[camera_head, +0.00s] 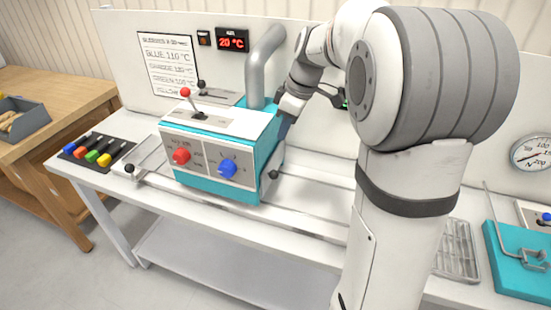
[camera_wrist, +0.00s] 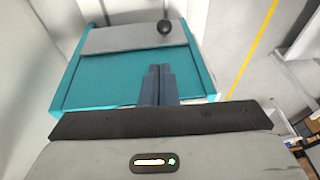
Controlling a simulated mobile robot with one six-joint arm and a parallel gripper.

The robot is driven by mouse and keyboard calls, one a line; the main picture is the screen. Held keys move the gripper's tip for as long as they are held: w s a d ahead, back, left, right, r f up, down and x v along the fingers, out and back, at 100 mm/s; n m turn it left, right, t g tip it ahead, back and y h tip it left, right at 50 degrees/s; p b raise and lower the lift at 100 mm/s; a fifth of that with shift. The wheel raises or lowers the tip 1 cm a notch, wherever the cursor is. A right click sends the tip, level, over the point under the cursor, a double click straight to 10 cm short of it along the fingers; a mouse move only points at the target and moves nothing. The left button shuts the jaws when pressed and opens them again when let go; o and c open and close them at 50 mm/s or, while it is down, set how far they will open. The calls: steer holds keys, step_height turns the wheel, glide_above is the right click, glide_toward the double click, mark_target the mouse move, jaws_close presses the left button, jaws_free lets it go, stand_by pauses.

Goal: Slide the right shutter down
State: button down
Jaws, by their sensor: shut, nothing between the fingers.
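The teal and white machine box (camera_head: 222,150) stands on the bench. On its right side is a grey shutter panel (camera_head: 266,187) with a black knob (camera_head: 273,174), seen at a steep angle. In the wrist view the grey panel (camera_wrist: 120,40) lies across the teal side, with its black knob (camera_wrist: 164,27) near the panel's right end. My gripper (camera_wrist: 160,72) is shut and empty. Its fingers are over the teal surface, just below the panel and the knob in that picture. The knob is apart from the fingers in the picture. Whether the fingertips touch the panel cannot be told.
A grey pipe (camera_head: 264,62) rises behind the box. Levers (camera_head: 190,100) stand on its top. A left slide plate with a black knob (camera_head: 129,168) sits at its left. Rails (camera_head: 300,225) run along the bench. My arm hides much of the bench's right part.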

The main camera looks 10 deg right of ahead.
mark_target(277, 172)
steer(key=x, duration=0.3)
steer(key=p+x, duration=0.1)
steer(key=x, duration=0.2)
steer(key=s+x, duration=0.1)
steer(key=x, duration=0.3)
steer(key=shift+d+f, duration=0.15)
steer(key=shift+d, duration=0.2)
steer(key=shift+f, duration=0.1)
step_height(277, 172, down, 4)
steer(key=b, duration=0.3)
steer(key=shift+s, duration=0.2)
